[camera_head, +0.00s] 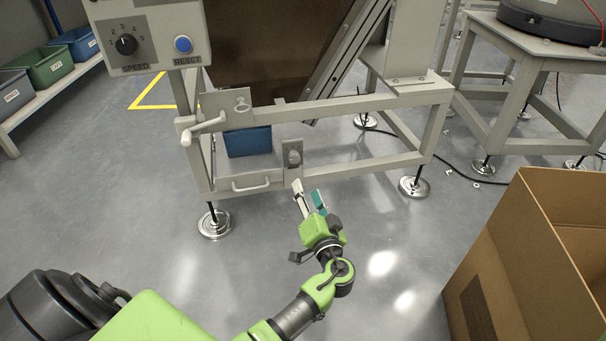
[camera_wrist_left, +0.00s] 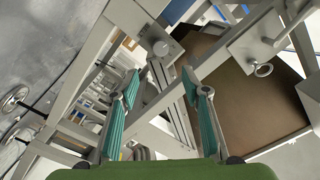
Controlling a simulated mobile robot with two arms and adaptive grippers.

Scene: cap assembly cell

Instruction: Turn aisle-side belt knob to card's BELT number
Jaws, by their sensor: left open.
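A dark SPEED knob (camera_head: 126,44) with a numbered dial sits on the grey control panel (camera_head: 195,42) at the upper left of the head view. A small bracket with a round knob (camera_head: 292,157) stands on the machine's low front rail. It seems to be the bracket with a round knob (camera_wrist_left: 161,47) in the left wrist view. No card or BELT label can be read. My left gripper (camera_head: 309,191) is open and empty, in front of and below that bracket, apart from it. Its teal-padded fingers (camera_wrist_left: 159,76) are spread in the wrist view. My right gripper is out of view.
A blue RESET button (camera_head: 183,44) is on the panel. An open cardboard box (camera_head: 510,275) stands at the right. Bins line a left shelf (camera_head: 50,90).

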